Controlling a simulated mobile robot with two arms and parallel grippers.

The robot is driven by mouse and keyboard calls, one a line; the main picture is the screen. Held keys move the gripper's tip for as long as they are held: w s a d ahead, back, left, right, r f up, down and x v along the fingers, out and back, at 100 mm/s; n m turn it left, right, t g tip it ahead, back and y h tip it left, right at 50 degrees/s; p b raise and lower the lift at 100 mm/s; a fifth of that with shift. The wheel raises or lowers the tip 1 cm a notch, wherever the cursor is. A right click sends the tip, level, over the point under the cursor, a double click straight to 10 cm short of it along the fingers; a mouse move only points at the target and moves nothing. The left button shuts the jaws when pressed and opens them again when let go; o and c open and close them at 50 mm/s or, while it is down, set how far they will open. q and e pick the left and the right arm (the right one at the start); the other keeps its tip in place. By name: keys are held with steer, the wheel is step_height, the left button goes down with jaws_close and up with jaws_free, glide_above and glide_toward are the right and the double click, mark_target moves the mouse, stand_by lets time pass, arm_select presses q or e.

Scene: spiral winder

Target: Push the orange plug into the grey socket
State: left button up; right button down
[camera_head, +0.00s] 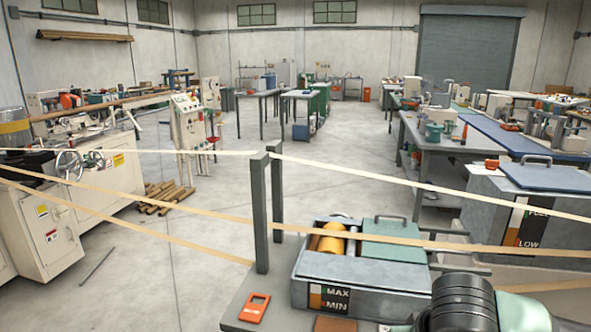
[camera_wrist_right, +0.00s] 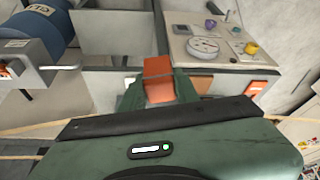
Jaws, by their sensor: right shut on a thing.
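An orange block, which looks like the orange plug (camera_wrist_right: 158,72), shows at the centre of the right wrist view. My right gripper (camera_wrist_right: 157,90) has its green fingers on either side of it and is shut on it. The plug's far end points away from the wrist, toward a pale grey machine. I cannot pick out the grey socket for certain in either view. In the head view my right gripper is not visible, and my left gripper is in neither view.
The right wrist view shows a blue motor-like cylinder (camera_wrist_right: 32,38) at left and a control panel (camera_wrist_right: 215,45) with a dial and knobs at right. In the head view, pale strips cross in front of grey posts (camera_head: 260,212) and an oil-bath box (camera_head: 385,290).

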steer(key=shift+f, duration=0.15)
steer(key=s+f, duration=0.3)
steer(key=f, duration=1)
steer(key=shift+s+f, duration=0.3)
steer(key=shift+s, duration=0.05)
steer(key=shift+d, duration=0.15)
